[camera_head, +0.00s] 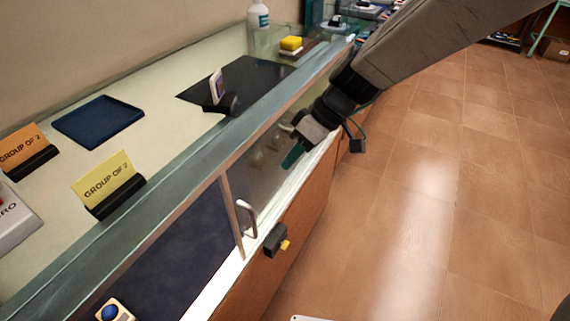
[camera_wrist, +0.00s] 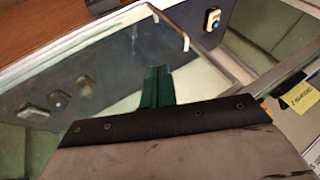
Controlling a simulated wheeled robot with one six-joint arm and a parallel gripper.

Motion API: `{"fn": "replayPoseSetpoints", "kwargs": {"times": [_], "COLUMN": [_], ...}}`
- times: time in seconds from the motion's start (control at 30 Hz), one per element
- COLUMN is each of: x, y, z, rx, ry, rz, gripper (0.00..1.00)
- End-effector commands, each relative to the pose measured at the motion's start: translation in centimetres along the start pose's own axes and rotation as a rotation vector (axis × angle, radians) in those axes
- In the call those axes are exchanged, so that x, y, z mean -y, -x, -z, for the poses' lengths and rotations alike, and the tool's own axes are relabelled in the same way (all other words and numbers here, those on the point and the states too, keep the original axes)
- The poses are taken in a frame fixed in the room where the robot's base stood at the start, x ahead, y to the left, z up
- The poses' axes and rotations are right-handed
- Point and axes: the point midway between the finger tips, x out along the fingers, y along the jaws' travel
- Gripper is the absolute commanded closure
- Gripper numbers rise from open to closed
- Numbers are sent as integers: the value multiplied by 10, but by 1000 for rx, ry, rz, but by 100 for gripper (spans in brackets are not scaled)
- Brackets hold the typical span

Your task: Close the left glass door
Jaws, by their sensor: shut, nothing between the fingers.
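The display case has a glass door panel (camera_head: 255,165) in its front, with a metal handle (camera_head: 246,217) near the panel's left edge. Left of that edge the dark blue interior (camera_head: 170,255) shows; I cannot tell whether glass covers it. My gripper (camera_head: 293,155) is shut and empty, its green fingers up and right of the handle, close to the glass. Contact with the glass is unclear. In the wrist view the green fingers (camera_wrist: 157,86) are together, and the handle (camera_wrist: 170,25) is beyond them, apart. The glass panel (camera_wrist: 100,65) spreads left of the fingers.
A black and yellow lock-like block (camera_head: 276,241) sits on the wooden front below the handle. The case top holds a yellow sign (camera_head: 106,180), a blue tray (camera_head: 98,121) and a bottle (camera_head: 258,16). Tiled floor (camera_head: 430,200) at right is clear.

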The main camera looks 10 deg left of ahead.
Motion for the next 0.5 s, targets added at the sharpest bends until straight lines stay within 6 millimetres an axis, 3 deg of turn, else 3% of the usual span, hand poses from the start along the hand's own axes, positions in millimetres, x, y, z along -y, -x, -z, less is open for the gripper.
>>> {"fn": "replayPoseSetpoints", "kwargs": {"times": [0.3, 0.37, 0.5], "x": [1, 1, 20], "y": [-70, -81, -91], "z": [-2, -2, -3], "rx": [6, 6, 4], "ry": [-1, -2, 1], "rz": [3, 3, 2], "gripper": [100, 100, 100]}}
